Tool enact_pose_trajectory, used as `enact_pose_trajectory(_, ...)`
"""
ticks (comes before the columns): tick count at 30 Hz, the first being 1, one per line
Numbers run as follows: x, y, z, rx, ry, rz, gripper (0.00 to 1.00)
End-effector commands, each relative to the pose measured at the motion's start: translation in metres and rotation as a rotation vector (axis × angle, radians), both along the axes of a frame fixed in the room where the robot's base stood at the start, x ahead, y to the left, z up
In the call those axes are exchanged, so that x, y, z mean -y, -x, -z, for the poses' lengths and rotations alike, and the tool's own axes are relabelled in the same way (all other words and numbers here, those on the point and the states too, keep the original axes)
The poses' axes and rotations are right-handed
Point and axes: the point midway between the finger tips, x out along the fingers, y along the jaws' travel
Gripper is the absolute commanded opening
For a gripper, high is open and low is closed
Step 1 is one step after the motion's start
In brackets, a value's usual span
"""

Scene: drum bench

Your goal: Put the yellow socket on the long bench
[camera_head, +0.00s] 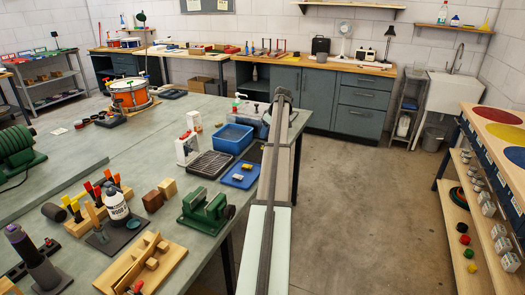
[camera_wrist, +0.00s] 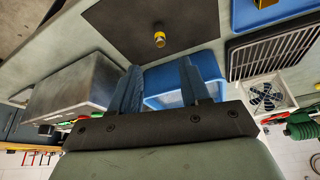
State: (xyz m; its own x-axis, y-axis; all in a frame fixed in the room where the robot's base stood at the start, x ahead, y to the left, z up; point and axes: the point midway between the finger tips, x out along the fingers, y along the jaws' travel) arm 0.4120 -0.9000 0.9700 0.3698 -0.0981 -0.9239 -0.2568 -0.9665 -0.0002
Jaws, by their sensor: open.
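A small yellow cylindrical piece, which looks like the yellow socket (camera_wrist: 160,38), stands on a dark square mat (camera_wrist: 130,22) in the wrist view. I cannot make it out in the head view, where my arm covers part of that area. My gripper (camera_wrist: 160,68) is open and empty, its two blue fingers apart, with the yellow piece beyond the fingertips. In the head view my gripper (camera_head: 266,121) is at the far end of my outstretched arm, over the right edge of the long grey-green bench (camera_head: 140,160).
Around the mat are a blue tub (camera_head: 233,138), a black rack (camera_head: 207,164), a blue tray (camera_head: 240,175) with small yellow and red pieces, and a grey metal box (camera_wrist: 75,82). A green vise (camera_head: 204,213) stands nearer. A wooden-topped bench (camera_head: 340,65) runs along the back wall.

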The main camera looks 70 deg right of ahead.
Motion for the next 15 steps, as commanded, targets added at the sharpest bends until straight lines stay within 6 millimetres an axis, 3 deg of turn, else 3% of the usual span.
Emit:
enact_pose_trajectory(6, 0.003, -0.013, 0.033, -0.001, -0.001, 0.0, 0.46)
enact_pose_trajectory(15, 0.004, -0.017, 0.05, 0.0, 0.0, 0.001, 0.46)
